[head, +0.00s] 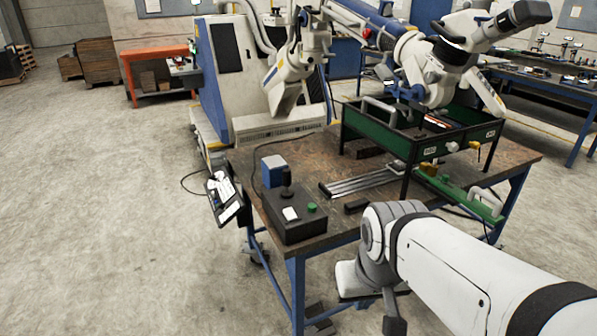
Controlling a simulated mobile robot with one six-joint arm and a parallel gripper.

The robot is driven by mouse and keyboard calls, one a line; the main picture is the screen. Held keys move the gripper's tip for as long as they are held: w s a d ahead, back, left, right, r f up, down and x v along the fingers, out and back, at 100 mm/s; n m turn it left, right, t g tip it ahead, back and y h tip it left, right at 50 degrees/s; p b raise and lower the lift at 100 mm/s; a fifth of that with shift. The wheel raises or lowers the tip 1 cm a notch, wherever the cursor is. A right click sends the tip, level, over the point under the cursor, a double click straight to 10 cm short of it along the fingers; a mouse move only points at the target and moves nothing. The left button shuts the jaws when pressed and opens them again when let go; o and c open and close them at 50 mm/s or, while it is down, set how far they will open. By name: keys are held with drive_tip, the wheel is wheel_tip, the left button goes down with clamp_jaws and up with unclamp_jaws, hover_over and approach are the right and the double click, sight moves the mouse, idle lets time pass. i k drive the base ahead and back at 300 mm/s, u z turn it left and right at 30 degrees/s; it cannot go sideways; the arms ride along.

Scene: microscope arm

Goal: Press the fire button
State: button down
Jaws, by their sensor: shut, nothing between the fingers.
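A dark control box (297,228) sits on the near left corner of the worn table. Its top carries a round green button (311,207), a white square piece (290,214) and a black upright joystick (286,180). No label reading "fire" can be made out, so I cannot tell which of these is the fire button. My white arm (455,262) reaches in from the lower right, and its grey joint is in front of the table's near edge, right of the box and apart from it. I cannot make out my gripper's fingers.
A blue box (273,170) stands behind the control box. Metal rods (360,183) lie on the table (235,160) to the right, beside a green frame (385,130) under a large microscope-like device (440,65). A keypad panel (225,195) hangs at the left edge.

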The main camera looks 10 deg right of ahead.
sight(312, 207)
drive_tip(key=i, duration=0.85)
drive_tip(key=u, duration=0.05)
